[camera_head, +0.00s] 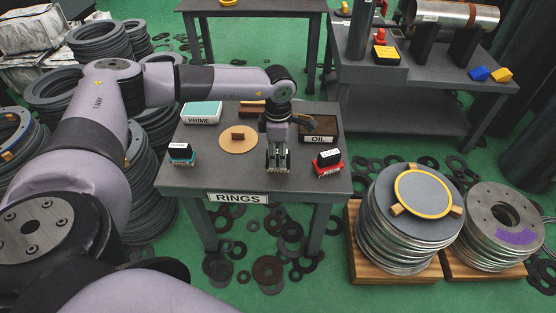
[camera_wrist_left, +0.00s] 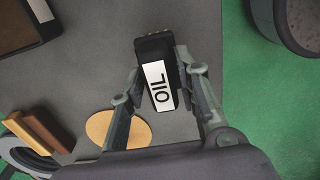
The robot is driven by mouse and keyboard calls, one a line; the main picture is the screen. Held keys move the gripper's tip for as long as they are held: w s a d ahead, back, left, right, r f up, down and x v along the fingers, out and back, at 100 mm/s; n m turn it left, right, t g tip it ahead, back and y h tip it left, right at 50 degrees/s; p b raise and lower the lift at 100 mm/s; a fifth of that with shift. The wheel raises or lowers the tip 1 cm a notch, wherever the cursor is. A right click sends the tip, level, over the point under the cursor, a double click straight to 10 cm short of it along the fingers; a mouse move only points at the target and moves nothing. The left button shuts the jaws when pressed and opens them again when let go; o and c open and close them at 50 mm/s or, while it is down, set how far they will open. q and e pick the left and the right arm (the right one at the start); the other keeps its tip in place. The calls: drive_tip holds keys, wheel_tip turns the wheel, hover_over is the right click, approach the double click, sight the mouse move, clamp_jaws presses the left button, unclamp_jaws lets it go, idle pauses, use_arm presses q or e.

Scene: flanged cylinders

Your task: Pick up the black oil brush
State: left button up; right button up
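The black oil brush (camera_wrist_left: 158,75), with a white label reading OIL, lies between the two fingers of my left gripper (camera_wrist_left: 157,62) in the left wrist view. The fingertips are against its two sides, so the gripper looks shut on it. In the head view my left gripper (camera_head: 277,160) points down over the front middle of the table, and the brush is mostly hidden by the fingers. I cannot tell whether the brush is clear of the tabletop. My right gripper is not in view.
On the table (camera_head: 225,178) are a teal brush (camera_head: 181,155), a red brush (camera_head: 327,162), a PRIME tray (camera_head: 202,112), an OIL tray (camera_head: 319,128) and a tan disc (camera_head: 234,143) with a brown block. Ring stacks (camera_head: 412,215) stand right of the table. Loose rings litter the floor.

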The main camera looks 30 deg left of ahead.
use_arm(q)
clamp_jaws()
drive_tip(key=shift+r, duration=0.15)
drive_tip(key=shift+r, duration=0.25)
wheel_tip(320, 180, up, 19)
drive_tip(key=p, duration=0.3)
drive_tip(key=shift+r, duration=0.15)
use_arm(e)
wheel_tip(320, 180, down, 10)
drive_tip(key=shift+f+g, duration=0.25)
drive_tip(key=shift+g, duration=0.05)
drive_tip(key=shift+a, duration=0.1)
use_arm(q)
drive_tip(key=shift+c, duration=0.8)
unclamp_jaws()
clamp_jaws()
